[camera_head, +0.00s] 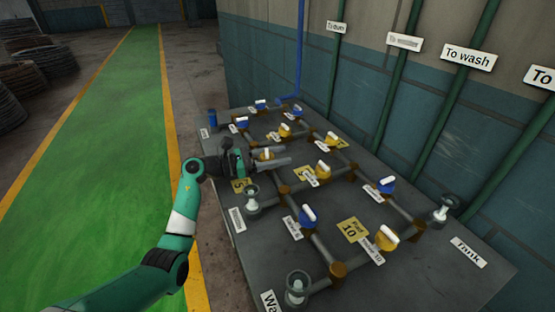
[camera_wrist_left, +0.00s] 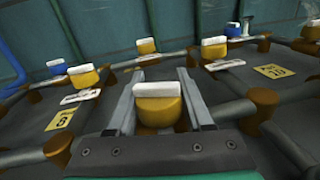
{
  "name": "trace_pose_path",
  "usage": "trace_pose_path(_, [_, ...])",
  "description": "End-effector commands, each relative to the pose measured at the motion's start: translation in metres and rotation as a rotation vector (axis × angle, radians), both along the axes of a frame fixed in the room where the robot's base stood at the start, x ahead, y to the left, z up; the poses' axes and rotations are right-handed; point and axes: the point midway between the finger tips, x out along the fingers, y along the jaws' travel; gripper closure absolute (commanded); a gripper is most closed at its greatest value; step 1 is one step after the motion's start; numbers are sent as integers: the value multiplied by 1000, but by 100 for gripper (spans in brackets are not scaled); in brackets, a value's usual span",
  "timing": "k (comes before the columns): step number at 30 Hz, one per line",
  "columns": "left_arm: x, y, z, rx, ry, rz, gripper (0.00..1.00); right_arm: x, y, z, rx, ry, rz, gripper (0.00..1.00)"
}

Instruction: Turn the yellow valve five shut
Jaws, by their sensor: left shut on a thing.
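The yellow valve (camera_head: 266,153) with a white bar handle sits on the pipework of the grey bench. A yellow tag (camera_head: 241,185) that seems to read 5 lies beside it, partly behind my wrist. My left gripper (camera_head: 283,154) reaches in from the left, low over the bench, with one finger on each side of this valve. In the left wrist view the yellow valve (camera_wrist_left: 158,106) stands between the two fingers (camera_wrist_left: 160,80), its white handle lying across the picture. The gripper is shut on it. The valve's underside is hidden. My right gripper is not in view.
Other yellow valves (camera_head: 323,169) and blue valves (camera_head: 308,215) stand close around on the pipes. Clear fittings (camera_head: 298,289) rise at the near end. Green pipes (camera_head: 385,110) run up the wall on the right. The green walkway (camera_head: 110,150) on the left is clear.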

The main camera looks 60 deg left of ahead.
Motion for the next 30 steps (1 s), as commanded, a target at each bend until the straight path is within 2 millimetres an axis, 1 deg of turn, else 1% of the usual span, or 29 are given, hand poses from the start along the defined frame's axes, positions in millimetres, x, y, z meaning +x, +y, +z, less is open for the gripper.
trace_pose_path(1, [0, 0, -5, 3, -2, -40, 100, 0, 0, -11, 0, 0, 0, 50])
trace_pose_path(4, [-1, -3, -4, 2, -1, -132, 100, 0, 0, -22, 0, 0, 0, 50])
trace_pose_path(7, [-2, -6, -2, 3, -1, -218, 100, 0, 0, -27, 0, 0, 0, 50])
trace_pose_path(12, [-4, -9, 0, 1, 0, -318, 100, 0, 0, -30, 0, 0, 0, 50])
trace_pose_path(18, [-5, -11, 0, 0, 0, -396, 100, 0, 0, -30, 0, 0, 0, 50])
trace_pose_path(30, [-6, -13, 0, 3, -1, -452, 100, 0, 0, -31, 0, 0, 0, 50])
